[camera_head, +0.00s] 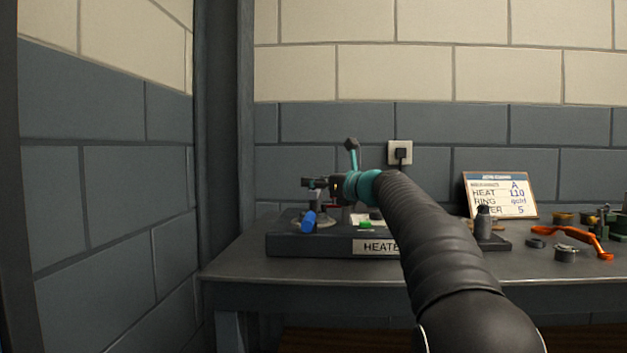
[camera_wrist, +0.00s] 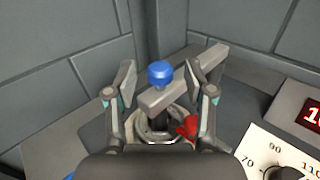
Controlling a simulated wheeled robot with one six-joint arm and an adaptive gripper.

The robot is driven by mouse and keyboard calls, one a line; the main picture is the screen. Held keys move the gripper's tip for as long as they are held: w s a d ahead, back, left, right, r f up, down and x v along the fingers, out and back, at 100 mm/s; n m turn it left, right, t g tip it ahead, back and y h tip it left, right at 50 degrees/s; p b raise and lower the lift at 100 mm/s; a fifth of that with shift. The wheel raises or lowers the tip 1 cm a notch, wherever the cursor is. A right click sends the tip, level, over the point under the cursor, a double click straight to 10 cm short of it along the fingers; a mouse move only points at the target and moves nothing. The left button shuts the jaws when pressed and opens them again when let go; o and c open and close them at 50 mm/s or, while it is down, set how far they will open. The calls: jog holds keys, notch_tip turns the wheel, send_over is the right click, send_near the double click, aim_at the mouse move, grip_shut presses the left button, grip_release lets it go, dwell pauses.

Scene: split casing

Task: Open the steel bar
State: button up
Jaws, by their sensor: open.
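The steel bar (camera_wrist: 182,88) is a grey flat bar lying slantwise in the wrist view, above a round ring-like seat (camera_wrist: 150,128) on the heater. A blue knob (camera_wrist: 160,72) stands at the bar, between my fingers. My gripper (camera_wrist: 161,80) is open, one finger on each side of the knob, with a gap on both sides. In the head view my gripper (camera_head: 318,184) is small above the heater's left part, and the bar is hard to make out there.
The dark heater box (camera_head: 300,246) stands on a grey bench (camera_head: 235,268) near the left wall. A red part (camera_wrist: 188,127) sits beside the ring, and a dial plate (camera_wrist: 262,150) lies right.

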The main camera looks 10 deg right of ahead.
jog(key=shift+x, duration=0.8)
grip_shut()
jog(key=shift+a, duration=0.15)
